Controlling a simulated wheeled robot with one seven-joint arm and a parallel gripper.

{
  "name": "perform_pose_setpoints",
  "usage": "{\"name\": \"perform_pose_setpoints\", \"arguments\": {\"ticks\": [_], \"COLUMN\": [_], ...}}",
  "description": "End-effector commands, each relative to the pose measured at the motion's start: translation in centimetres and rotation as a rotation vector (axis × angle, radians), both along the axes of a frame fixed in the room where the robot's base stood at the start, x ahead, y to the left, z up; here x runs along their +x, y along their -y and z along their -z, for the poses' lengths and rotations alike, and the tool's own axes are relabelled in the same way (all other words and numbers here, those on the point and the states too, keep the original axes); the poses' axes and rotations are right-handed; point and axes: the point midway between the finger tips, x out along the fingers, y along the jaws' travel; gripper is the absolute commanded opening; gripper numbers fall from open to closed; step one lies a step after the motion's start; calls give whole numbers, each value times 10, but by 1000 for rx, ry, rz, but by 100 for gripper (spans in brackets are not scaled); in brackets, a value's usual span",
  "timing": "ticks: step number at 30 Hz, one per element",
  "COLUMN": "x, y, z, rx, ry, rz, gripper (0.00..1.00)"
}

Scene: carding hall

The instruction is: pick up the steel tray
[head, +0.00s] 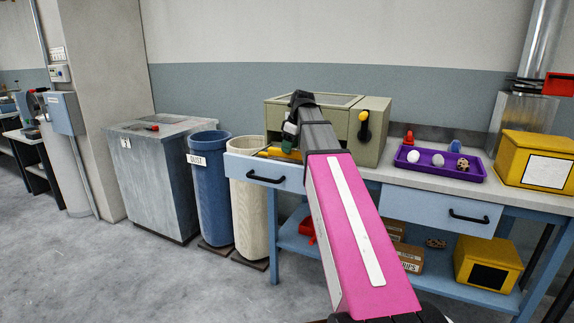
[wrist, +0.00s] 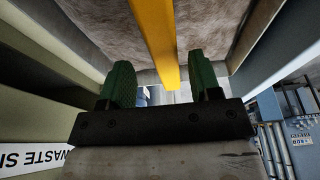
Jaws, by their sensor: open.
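I cannot make out a steel tray for certain in either view. My gripper (head: 290,138) is over the left end of the blue bench, by the beige machine. In the wrist view its two green fingers (wrist: 160,84) are open and apart. A yellow bar (wrist: 156,38) runs from the top of that view down between the fingers; I cannot tell whether they touch it. Behind the bar is a rough brown-grey surface (wrist: 100,28) with paler edges, which I cannot identify. A yellow piece (head: 276,152) also shows beside the gripper in the head view. My arm hides part of the bench.
A purple tray (head: 474,173) with several small items stands right on the bench (head: 375,172). A yellow box (head: 515,151) is farther right. The beige machine (head: 374,150) stands behind the gripper. Blue and cream bins (head: 209,185) and a grey cabinet (head: 150,180) stand left; the front-left floor is clear.

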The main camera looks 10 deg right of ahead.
Motion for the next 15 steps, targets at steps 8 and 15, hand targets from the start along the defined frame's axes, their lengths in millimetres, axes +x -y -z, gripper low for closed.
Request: {"name": "perform_pose_setpoints", "arguments": {"ticks": [8, 15], "x": [3, 5], "y": [-14, -16], "z": [33, 44], "rx": [-1, 0], "ry": [-3, 0], "rz": [-1, 0], "gripper": [57, 57]}}
